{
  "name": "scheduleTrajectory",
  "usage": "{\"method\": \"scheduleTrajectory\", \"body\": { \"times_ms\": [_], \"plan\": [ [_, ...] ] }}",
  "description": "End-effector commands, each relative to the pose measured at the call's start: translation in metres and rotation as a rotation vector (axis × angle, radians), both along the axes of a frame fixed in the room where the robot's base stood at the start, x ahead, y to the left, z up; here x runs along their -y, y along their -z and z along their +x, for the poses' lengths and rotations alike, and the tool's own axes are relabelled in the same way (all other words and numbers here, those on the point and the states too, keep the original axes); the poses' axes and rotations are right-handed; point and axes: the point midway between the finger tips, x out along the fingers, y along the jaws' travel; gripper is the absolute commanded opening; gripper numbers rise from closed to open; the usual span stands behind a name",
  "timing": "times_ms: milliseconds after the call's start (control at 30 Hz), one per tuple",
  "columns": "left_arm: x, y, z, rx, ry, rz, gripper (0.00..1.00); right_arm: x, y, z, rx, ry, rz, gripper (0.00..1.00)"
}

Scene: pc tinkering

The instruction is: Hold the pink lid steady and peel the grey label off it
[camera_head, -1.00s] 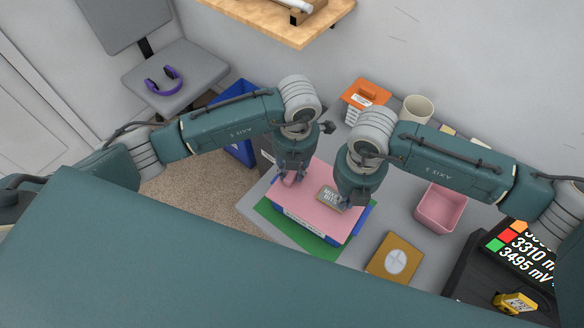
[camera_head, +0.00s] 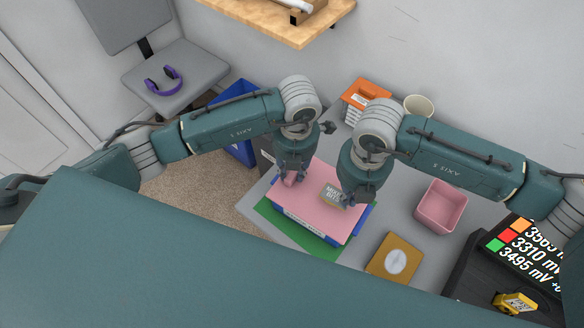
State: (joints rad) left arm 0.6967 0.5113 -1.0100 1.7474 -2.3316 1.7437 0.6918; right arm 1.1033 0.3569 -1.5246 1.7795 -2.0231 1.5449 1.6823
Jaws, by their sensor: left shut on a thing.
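The pink lid (camera_head: 300,207) lies on a blue box (camera_head: 366,212) on a green mat (camera_head: 265,209). The grey label (camera_head: 333,193), with dark print, is at the lid's right part beside my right gripper. My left gripper (camera_head: 289,179) is at the lid's left back part, shut on a small pink piece there that looks like the lid's grip. My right gripper (camera_head: 350,201) is at the label's right edge. Its fingertips are small and partly hidden by its own body, so I cannot tell whether it pinches the label. The label looks tilted, perhaps partly lifted.
A pink open bin (camera_head: 441,207) stands to the right on the grey table. A brown board with a white oval (camera_head: 395,259) lies in front. An orange-lidded box (camera_head: 366,93) and a cream cup (camera_head: 419,106) stand behind. A black display device (camera_head: 525,260) is at the right.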

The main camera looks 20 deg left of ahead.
Motion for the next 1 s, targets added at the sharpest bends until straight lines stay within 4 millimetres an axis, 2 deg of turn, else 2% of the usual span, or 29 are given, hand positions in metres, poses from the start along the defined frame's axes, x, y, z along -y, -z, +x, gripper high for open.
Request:
{"method": "scheduleTrajectory", "body": {
  "times_ms": [767, 1000],
  "plan": [
    [-0.001, 0.002, -0.001, -0.003, 0.001, 0.003, 0.0, 0.002, -0.008, 0.0, 0.001, 0.001, 0.001, 0.0],
    [-0.001, 0.002, -0.001, -0.003, 0.001, 0.003, 0.0, 0.002, -0.024, 0.0, 0.001, 0.001, 0.001, 0.0]
  ]
}}
